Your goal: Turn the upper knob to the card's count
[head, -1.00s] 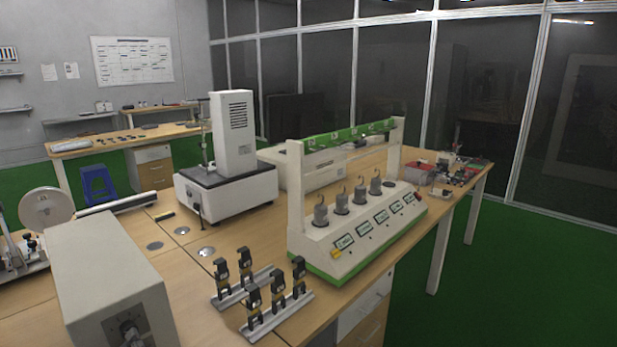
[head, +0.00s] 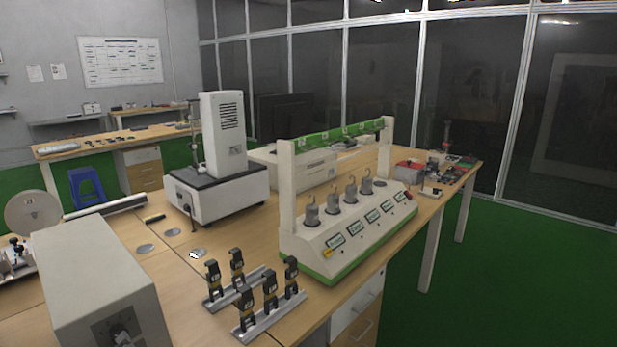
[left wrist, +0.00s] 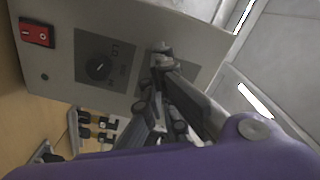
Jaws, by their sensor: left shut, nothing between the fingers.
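A grey box (head: 95,265) stands at the front left of the bench in the head view, its upper knob (head: 122,336) partly cut off by the bottom edge. In the left wrist view the box face (left wrist: 60,78) shows a red rocker switch (left wrist: 37,33), a lower dark knob (left wrist: 98,67) on a dark marked plate, and a second dark plate behind my fingers. My left gripper (left wrist: 162,56) is shut and empty, its tips at that second plate, hiding most of the upper knob. I cannot tell whether they touch it. I cannot make out a count card. My right gripper is out of view.
Small black clamps on rails (head: 254,303) stand right of the box. A white tester with hooked weights (head: 345,225) is behind them, and a tall white instrument (head: 222,140) further back. A reel (head: 32,213) stands left of the box. Some bench top (head: 172,262) is bare.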

